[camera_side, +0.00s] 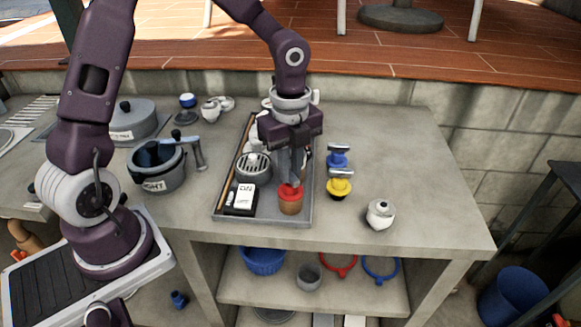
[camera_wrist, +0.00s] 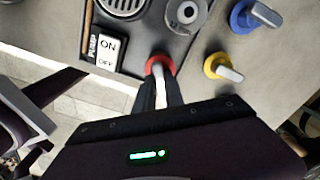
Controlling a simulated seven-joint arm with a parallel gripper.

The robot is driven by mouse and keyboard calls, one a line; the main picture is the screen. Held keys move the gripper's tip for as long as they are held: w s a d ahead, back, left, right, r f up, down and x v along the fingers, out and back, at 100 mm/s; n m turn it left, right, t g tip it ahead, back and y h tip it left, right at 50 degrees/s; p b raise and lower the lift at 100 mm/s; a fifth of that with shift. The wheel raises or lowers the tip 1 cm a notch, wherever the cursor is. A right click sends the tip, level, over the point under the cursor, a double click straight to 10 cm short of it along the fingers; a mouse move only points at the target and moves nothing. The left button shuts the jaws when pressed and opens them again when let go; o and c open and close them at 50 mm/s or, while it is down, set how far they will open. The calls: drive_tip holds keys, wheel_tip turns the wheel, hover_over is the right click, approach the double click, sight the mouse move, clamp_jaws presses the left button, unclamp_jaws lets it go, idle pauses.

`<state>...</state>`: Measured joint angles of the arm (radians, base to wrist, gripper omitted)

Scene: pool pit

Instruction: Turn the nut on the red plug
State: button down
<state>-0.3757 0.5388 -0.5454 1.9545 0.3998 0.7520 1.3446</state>
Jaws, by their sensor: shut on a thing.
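The red plug (camera_side: 290,191) sits on top of a short brown cylinder at the front right of the grey tray (camera_side: 262,220). In the wrist view the red plug (camera_wrist: 153,66) shows as a red ring just beyond my fingertips. My gripper (camera_side: 291,181) points down onto the plug from above. In the wrist view my gripper (camera_wrist: 160,77) has its fingers close together at the ring's centre, shut on the plug's nut. The nut is mostly hidden between the fingers, so its angle cannot be told.
A blue plug (camera_side: 337,160) and a yellow plug (camera_side: 340,188), each with a grey bar handle, stand to the right. A pump switch box (camera_side: 241,198) lies left in the tray. A round white fitting (camera_side: 380,214) sits farther right. The right end of the counter is clear.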

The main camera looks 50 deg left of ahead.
drive_tip(key=m, duration=0.5)
drive_tip(key=shift+m, duration=0.4)
idle(0.4)
drive_tip(key=c, duration=1.4)
unclamp_jaws()
wheel_tip(320, 180, up, 7)
drive_tip(key=shift+r, duration=0.1)
